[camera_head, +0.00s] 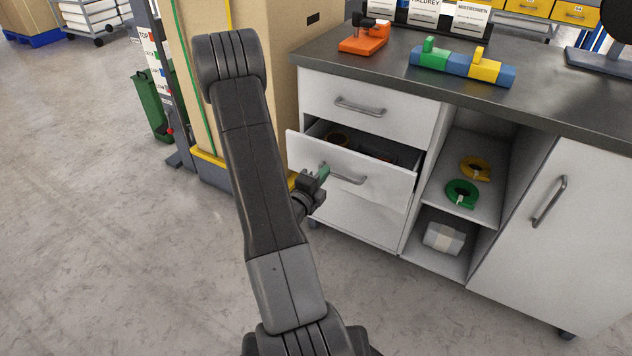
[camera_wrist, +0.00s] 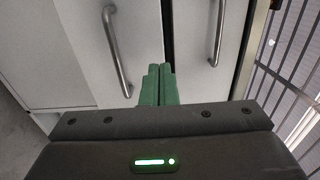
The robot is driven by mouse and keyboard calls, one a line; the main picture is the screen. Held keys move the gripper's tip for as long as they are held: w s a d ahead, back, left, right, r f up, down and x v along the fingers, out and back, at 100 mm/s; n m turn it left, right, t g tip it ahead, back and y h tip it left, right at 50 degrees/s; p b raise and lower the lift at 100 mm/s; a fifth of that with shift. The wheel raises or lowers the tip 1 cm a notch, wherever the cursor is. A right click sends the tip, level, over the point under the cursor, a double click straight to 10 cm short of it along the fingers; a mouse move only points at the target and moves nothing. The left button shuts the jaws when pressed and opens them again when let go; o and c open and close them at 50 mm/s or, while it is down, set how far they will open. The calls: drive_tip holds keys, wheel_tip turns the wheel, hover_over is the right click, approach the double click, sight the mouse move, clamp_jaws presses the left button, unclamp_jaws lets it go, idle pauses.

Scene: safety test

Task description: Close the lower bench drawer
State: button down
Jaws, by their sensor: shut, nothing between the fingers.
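The lower bench drawer (camera_head: 312,157) stands pulled out of the grey bench, with dark items inside. Its front has a bar handle (camera_head: 343,178), which also shows in the wrist view (camera_wrist: 115,50). My gripper (camera_head: 324,169) is in front of the drawer, near the left end of this handle. Its green fingers are together and empty. In the wrist view the fingertips (camera_wrist: 158,68) point toward the drawer front's upper edge, by the dark gap. I cannot tell whether they touch it. The upper drawer (camera_head: 392,117) is closed; its handle (camera_wrist: 217,30) shows right of the gap in the wrist view.
Open shelves right of the drawers hold a yellow ring (camera_head: 475,167), a green ring (camera_head: 461,193) and a wrapped package (camera_head: 443,237). A closed cupboard door (camera_head: 540,220) is further right. A tall cardboard load (camera_head: 190,75) stands left of the bench.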

sight(342, 152)
drive_tip(key=x, duration=0.8)
drive_tip(key=shift+w+d+b, duration=0.15)
drive_tip(key=shift+w+b, duration=0.05)
drive_tip(key=shift+b, duration=0.15)
drive_tip(key=shift+w+d+f, duration=0.1)
drive_tip(key=shift+w+d, duration=0.1)
drive_tip(key=shift+w, duration=0.05)
drive_tip(key=b+x, duration=0.3)
drive_tip(key=x, duration=0.6)
drive_tip(key=shift+r+b, duration=0.3)
drive_tip(key=shift+b, duration=0.1)
drive_tip(key=shift+w, duration=0.1)
